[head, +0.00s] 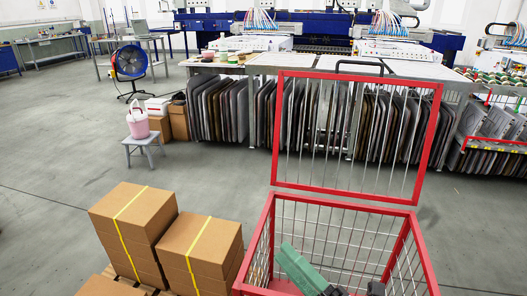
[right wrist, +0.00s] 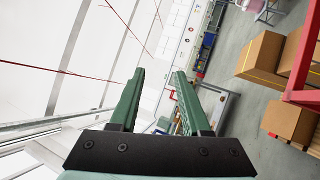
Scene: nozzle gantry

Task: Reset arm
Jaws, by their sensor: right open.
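My right gripper (head: 287,250) shows at the bottom of the head view as a green finger with a dark base, in front of the red wire cage (head: 343,199). I cannot tell whether it is inside the cage or above it. In the right wrist view my right gripper (right wrist: 158,72) has its two green fingers apart, with nothing between them. My left gripper is not in view.
Cardboard boxes (head: 134,222) with yellow straps stand left of the cage; they also show in the right wrist view (right wrist: 262,54). A stool (head: 144,144) with a pink bucket (head: 138,123) stands farther back. A rack of panels (head: 220,108) is behind.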

